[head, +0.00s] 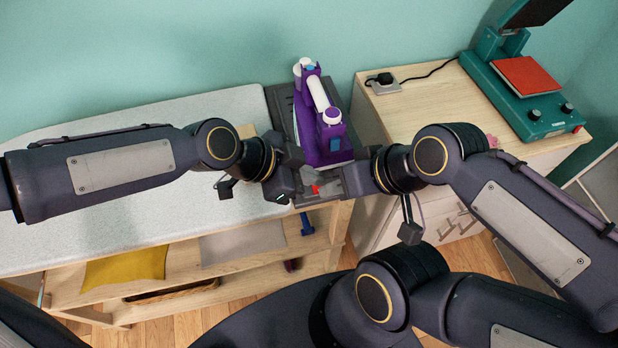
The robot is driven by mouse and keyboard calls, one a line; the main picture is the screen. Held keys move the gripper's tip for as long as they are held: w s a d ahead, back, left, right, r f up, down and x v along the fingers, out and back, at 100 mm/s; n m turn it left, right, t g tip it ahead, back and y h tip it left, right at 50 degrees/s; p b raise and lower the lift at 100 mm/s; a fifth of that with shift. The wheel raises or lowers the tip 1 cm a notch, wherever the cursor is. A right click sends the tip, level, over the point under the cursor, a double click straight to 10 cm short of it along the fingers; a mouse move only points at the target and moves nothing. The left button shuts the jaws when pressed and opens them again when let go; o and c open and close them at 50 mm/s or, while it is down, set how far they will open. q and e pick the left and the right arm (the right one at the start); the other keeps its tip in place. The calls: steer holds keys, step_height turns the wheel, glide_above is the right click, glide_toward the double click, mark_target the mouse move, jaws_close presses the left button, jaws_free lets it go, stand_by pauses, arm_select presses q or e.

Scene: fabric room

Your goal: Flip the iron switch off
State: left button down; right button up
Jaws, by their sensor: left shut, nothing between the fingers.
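The purple and white iron (322,125) rests on a dark grey base (281,113) at the right end of the ironing board. A small red switch (315,189) shows at the near end of the base, between my two grippers. I cannot tell which way it is set. My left gripper (306,186) is shut and empty, with its fingertips close beside the red switch; contact is unclear. My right gripper (341,181) is at the right side of the base's near end. Its fingers are partly hidden, so I cannot tell if they are open.
The pale ironing board (120,215) spreads to the left, with shelves below holding a yellow cloth (125,267) and a grey cloth (243,243). A wooden cabinet (430,110) at right carries a socket with a black plug (384,79) and a teal heat press (525,105).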

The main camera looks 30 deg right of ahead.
arm_select(q)
steer(key=v, duration=0.9)
steer(key=shift+a, duration=0.25)
arm_select(e)
steer(key=shift+f, duration=0.25)
